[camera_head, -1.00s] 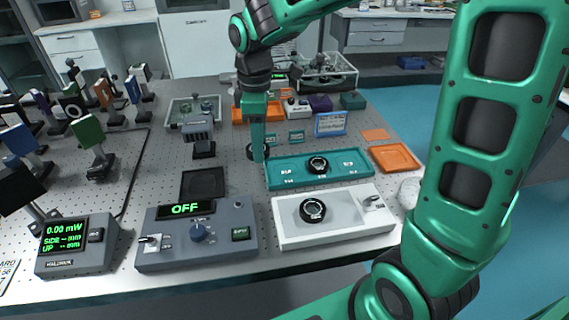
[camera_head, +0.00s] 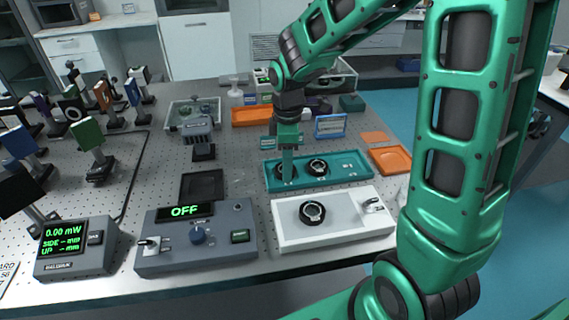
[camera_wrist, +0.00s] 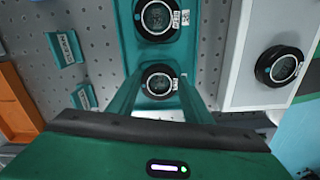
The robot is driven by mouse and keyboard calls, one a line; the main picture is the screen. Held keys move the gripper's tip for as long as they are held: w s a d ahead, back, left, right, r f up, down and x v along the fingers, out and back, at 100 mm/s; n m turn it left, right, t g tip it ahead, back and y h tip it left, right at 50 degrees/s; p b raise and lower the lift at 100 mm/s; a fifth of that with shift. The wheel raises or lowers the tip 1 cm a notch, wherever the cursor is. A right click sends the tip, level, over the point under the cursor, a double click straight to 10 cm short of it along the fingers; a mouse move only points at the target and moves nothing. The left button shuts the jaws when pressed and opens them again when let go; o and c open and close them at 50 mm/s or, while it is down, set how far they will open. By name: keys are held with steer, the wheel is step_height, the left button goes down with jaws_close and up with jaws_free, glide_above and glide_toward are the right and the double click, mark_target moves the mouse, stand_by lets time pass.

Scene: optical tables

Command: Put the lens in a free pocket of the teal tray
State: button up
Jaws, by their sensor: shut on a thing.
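The teal tray (camera_head: 345,178) lies on the perforated table; it also shows in the wrist view (camera_wrist: 186,60). My gripper (camera_head: 287,182) points down at the tray's left end. In the wrist view my gripper (camera_wrist: 160,92) is shut on a black-rimmed round lens (camera_wrist: 158,82), one finger on each side. This lens is at or just above the left pocket; I cannot tell if it touches the floor. In the head view a finger partly hides it. A second lens (camera_head: 317,166) sits in the middle pocket, also seen in the wrist view (camera_wrist: 158,17). The right pocket looks empty.
A white tray (camera_head: 345,233) with another lens (camera_head: 312,212) lies in front of the teal tray. An orange tray (camera_head: 391,160) is at its right. Small teal labelled blocks (camera_wrist: 65,48) stand behind. A grey control box (camera_head: 195,240) is front left.

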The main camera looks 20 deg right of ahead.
steer(key=o, duration=0.8)
steer(key=shift+f, duration=0.1)
step_height(320, 180, up, 12)
steer(key=s+d+f+m, duration=0.2)
steer(key=s+d+m, duration=0.6)
steer(key=s+m, duration=0.2)
steer(key=s+d+f+m, duration=0.1)
steer(key=s+d+m, duration=0.7)
steer(key=s, duration=0.7)
steer(key=shift+d+f+m, duration=0.3)
steer(key=shift+f+m, duration=0.05)
steer(key=shift+m, duration=0.55)
steer(key=shift+s, duration=0.15)
